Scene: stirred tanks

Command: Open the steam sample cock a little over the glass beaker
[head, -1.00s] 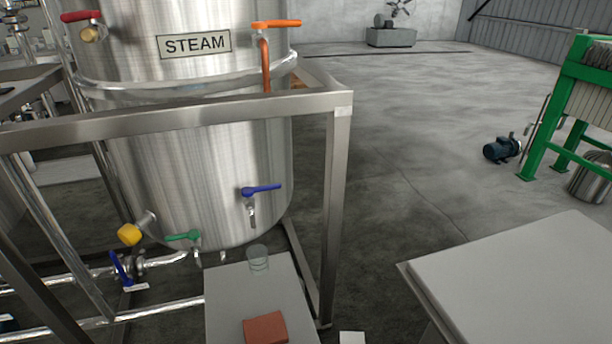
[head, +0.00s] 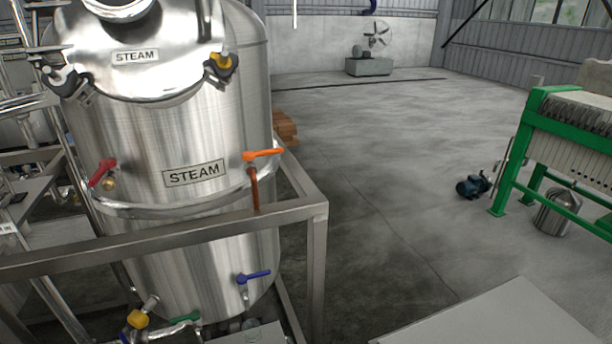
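The steel tank (head: 160,235) carries STEAM labels (head: 194,173). A cock with a blue lever (head: 255,277) sits low on its right front, spout downward. The glass beaker (head: 250,324) shows faintly below it, at the bottom of the picture, on a grey stand (head: 262,337) that is mostly cut off. A green-levered cock (head: 184,318) is lower left of the blue one. An orange lever (head: 263,154) tops a copper-coloured pipe higher up, and a red-levered cock (head: 103,172) is at the left. I cannot tell liquid in the beaker. Neither gripper is in view.
A steel frame rail (head: 170,240) crosses in front of the tank, with a post (head: 316,275) at its right corner. A yellow fitting (head: 138,319) juts out low left. A grey tabletop (head: 500,320) is at the lower right. Open floor lies beyond.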

